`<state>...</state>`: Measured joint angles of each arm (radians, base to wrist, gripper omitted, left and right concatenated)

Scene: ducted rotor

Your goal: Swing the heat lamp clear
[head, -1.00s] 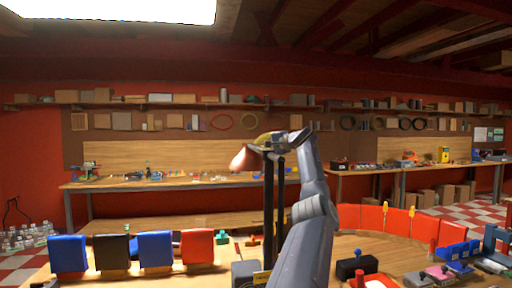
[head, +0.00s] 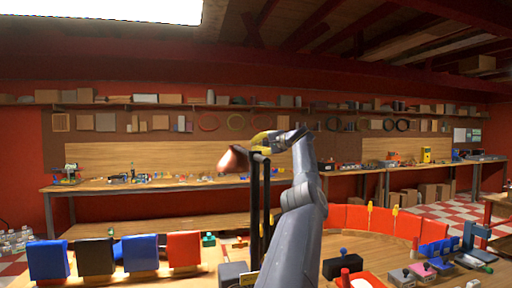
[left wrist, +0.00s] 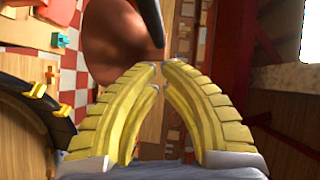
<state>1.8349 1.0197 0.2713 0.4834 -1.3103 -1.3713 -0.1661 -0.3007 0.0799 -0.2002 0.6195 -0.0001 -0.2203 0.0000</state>
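The heat lamp's copper shade (head: 233,160) hangs left of the top of a dark upright stand (head: 256,205). In the left wrist view the shade (left wrist: 115,40) lies just beyond my fingers, with a dark rod (left wrist: 149,18) in front of it. My left gripper (head: 258,141) is at the top of the stand, beside the shade. In the left wrist view its yellow fingers (left wrist: 160,68) bow inward and their tips nearly meet by the rod's end. I cannot tell whether they pinch any part of the lamp. My right gripper is out of view.
Blue, black and red panels (head: 96,259) stand at the front left. A curved row of red panels (head: 368,221) is at the right, with a black box (head: 340,265) before it. A workbench (head: 120,184) runs along the back wall.

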